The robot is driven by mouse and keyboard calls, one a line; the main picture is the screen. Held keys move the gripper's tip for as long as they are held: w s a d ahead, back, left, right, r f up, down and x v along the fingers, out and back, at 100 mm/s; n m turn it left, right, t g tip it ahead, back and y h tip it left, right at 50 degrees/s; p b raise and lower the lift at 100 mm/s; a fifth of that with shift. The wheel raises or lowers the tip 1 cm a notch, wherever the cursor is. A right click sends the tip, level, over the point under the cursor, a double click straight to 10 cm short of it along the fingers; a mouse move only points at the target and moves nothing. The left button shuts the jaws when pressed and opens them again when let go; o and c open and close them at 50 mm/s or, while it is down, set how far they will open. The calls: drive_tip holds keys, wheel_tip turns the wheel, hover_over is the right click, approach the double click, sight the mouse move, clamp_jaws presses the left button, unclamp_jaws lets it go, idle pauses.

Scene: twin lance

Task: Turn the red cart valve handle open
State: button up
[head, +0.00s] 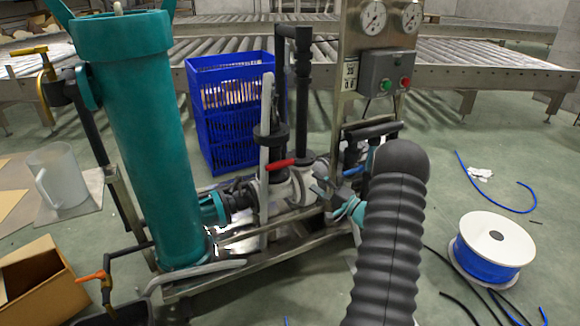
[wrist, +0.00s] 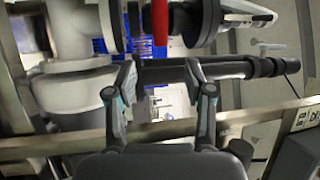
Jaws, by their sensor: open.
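The red cart valve handle (head: 281,163) is a short red lever. In the head view it lies nearly level at the valve in the middle of the cart, beside black and grey pipes. In the wrist view the red handle (wrist: 160,20) stands at the top centre, between dark round flanges, with its upper end cut off. My gripper (wrist: 158,82) is open, with its two fingers apart and nothing held. The handle shows beyond the fingertips, above the gap, and is not between them. In the head view my dark ribbed arm hides much of the gripper.
A tall teal cylinder (head: 150,150) stands on the cart's left. A gauge panel (head: 381,72) stands at its right. A black pipe (wrist: 230,68) crosses beyond my fingers. A blue crate (head: 222,142) is behind the cart. A blue cable reel (head: 490,262) is on the right floor.

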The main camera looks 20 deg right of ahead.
sight(290, 165)
drive_tip(key=b+x, duration=0.1)
drive_tip(key=x, duration=1.1)
drive_tip(key=shift+w+a, duration=0.1)
drive_tip(key=shift+w, duration=0.15)
drive_tip(key=shift+r, duration=0.1)
clamp_jaws()
